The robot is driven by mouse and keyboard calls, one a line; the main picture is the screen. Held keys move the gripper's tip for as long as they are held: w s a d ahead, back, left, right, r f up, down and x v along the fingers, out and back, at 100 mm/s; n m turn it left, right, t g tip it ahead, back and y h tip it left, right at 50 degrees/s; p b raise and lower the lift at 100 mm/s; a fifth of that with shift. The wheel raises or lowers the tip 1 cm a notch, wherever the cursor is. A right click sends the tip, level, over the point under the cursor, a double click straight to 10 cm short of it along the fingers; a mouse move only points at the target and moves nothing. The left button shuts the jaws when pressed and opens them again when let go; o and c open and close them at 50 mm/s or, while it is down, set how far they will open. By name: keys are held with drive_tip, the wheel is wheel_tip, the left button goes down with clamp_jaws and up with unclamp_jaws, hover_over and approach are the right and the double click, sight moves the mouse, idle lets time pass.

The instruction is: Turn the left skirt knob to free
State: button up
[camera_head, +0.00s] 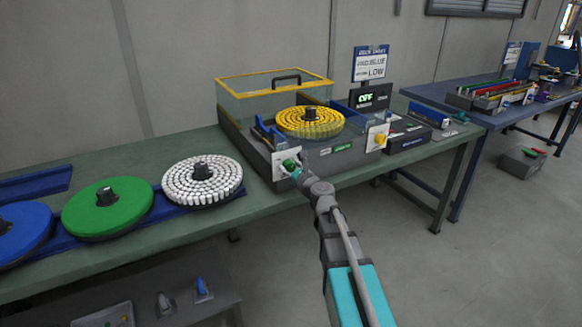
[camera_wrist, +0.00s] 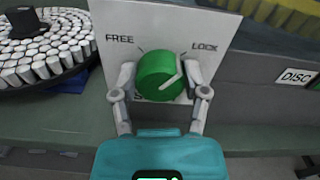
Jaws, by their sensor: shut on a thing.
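The left skirt knob (camera_head: 288,163) is green and sits on a white plate on the front of the grey machine. In the wrist view the knob (camera_wrist: 158,76) carries a white pointer line slanting up to the right, on the LOCK side. FREE is printed at upper left and LOCK at upper right; lower lettering is partly hidden. My gripper (camera_wrist: 159,80) is shut on the knob, one finger on each side of it. In the head view my gripper (camera_head: 296,170) reaches the knob from the front right.
A yellow knob (camera_head: 380,139) sits on the right of the machine's front. White (camera_head: 202,181), green (camera_head: 108,206) and blue (camera_head: 22,230) discs stand on the bench at left. A display (camera_head: 370,97) reads OFF.

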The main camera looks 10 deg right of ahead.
drive_tip(key=n, duration=0.7)
drive_tip(key=shift+n, duration=0.4)
drive_tip(key=n, duration=0.3)
drive_tip(key=shift+f+n, duration=0.1)
drive_tip(key=shift+n, duration=0.2)
drive_tip(key=n, duration=0.4)
drive_tip(key=o, duration=1.1)
drive_tip(key=shift+a, duration=0.1)
drive_tip(key=shift+o, duration=0.2)
drive_tip(key=shift+s, duration=0.1)
